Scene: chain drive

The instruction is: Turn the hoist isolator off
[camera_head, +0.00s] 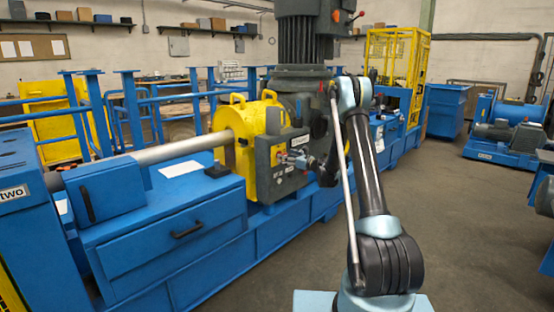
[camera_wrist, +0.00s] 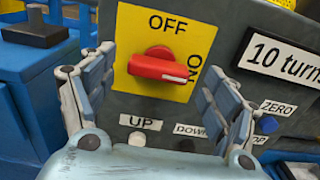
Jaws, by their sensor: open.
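The hoist isolator is a red rotary knob (camera_wrist: 160,65) on a yellow plate (camera_wrist: 176,22) in the wrist view. OFF is printed at the top of the plate and ON, turned sideways, at its right. The knob lies roughly horizontal, its white-marked end pointing right toward ON. My gripper (camera_wrist: 155,78) is open, with one finger left of the knob and the other at its lower right. I cannot tell whether either finger touches it.
Below the plate are a white UP button (camera_wrist: 137,138), a dark DOWN button (camera_wrist: 186,145) and a blue button (camera_wrist: 267,125) near the ZERO label. The yellow guard (camera_head: 238,125) and blue machine bed (camera_head: 170,260) adjoin the box.

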